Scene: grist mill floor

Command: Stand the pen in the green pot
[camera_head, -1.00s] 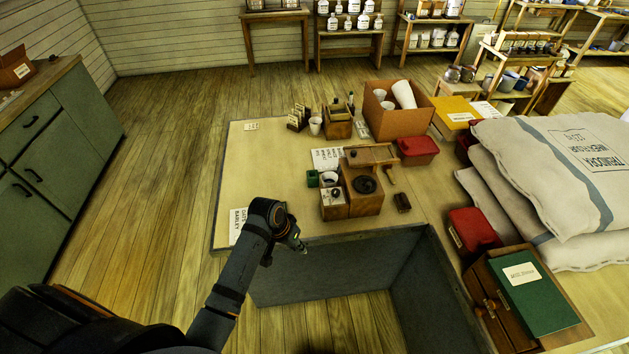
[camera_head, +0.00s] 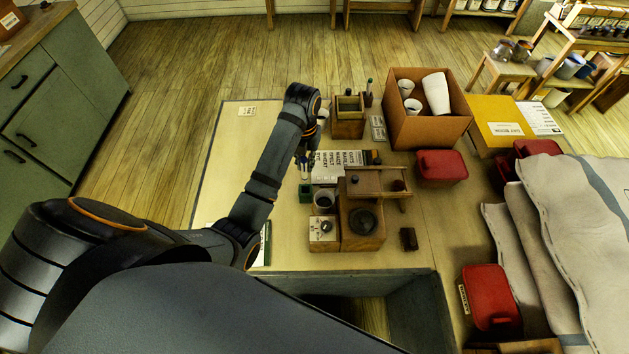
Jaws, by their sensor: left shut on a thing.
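My left gripper (camera_head: 305,160) reaches over the table from the left, pointing down, just behind the green pot. It is shut on a small, thin thing, which I take to be the pen; fingers and distance hide most of it. The small dark green pot (camera_head: 306,194) stands on the table, left of the wooden mill box. The held thing is close to the pot's far side in the picture; I cannot tell its height above the table. My right gripper is out of view.
Printed cards (camera_head: 335,160) lie behind the pot. A cardboard box (camera_head: 428,128) with white cups, and a red tub (camera_head: 441,167), are further right.

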